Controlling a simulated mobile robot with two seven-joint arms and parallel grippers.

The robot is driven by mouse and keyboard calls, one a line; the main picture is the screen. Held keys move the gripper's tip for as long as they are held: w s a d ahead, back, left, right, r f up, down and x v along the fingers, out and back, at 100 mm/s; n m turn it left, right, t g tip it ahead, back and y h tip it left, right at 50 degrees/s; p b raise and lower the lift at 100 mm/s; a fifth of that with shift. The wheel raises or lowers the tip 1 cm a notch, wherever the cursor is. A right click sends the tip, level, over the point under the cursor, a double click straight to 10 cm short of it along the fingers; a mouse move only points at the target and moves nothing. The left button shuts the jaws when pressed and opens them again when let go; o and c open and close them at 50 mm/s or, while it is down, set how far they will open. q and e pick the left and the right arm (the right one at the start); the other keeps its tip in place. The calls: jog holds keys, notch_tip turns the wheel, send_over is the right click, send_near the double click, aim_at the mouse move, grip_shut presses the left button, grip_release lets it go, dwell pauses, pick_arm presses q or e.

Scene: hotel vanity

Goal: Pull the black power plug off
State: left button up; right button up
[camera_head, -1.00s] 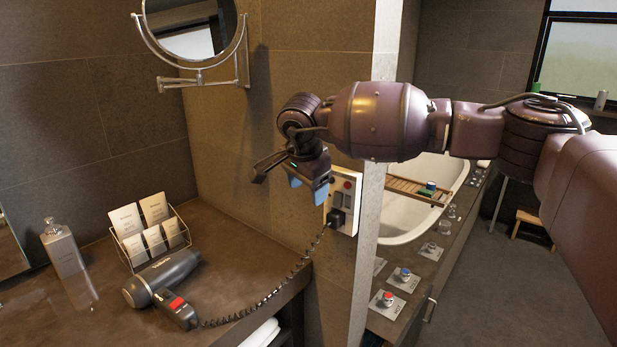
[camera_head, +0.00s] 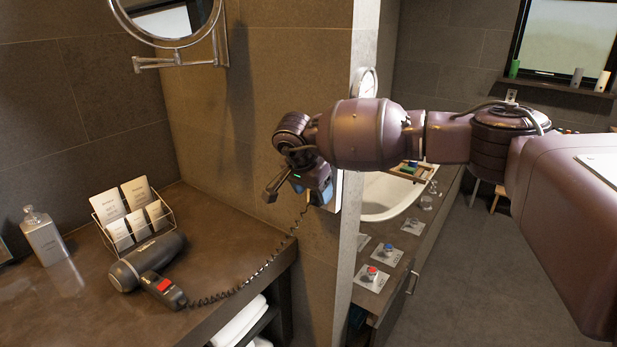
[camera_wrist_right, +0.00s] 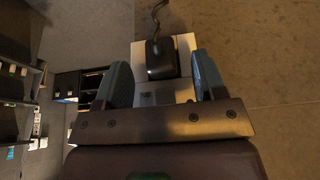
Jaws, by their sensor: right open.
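The black power plug (camera_wrist_right: 162,60) sits on a pale wall socket panel (camera_wrist_right: 184,44) in the right wrist view, with its cord (camera_wrist_right: 156,20) leading away at the top. My right gripper (camera_wrist_right: 166,76) is open, its two blue-grey fingers on either side of the plug's line, apart from it. In the head view my right gripper (camera_head: 296,190) is at the wall corner, in front of the panel, and hides the plug and most of the panel. The coiled cord (camera_head: 262,268) runs down from there to the hair dryer (camera_head: 148,262) on the counter. My left gripper is not in view.
A round mirror (camera_head: 168,18) hangs on the wall above.

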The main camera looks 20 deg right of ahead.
jog(key=shift+w+d+f, duration=0.15)
jog(key=shift+d+f, duration=0.05)
jog(key=shift+f, duration=0.65)
jog(key=c, duration=1.1)
jog(key=shift+c, duration=0.2)
jog(key=shift+a, duration=0.1)
jog(key=shift+s+a, duration=0.2)
jog(key=shift+s, duration=0.05)
jog(key=shift+s+a, duration=0.1)
jog(key=shift+a, duration=0.05)
jog(key=shift+s+a+p, duration=0.45)
jog(key=shift+a+p, duration=0.05)
jog(key=shift+a, duration=0.05)
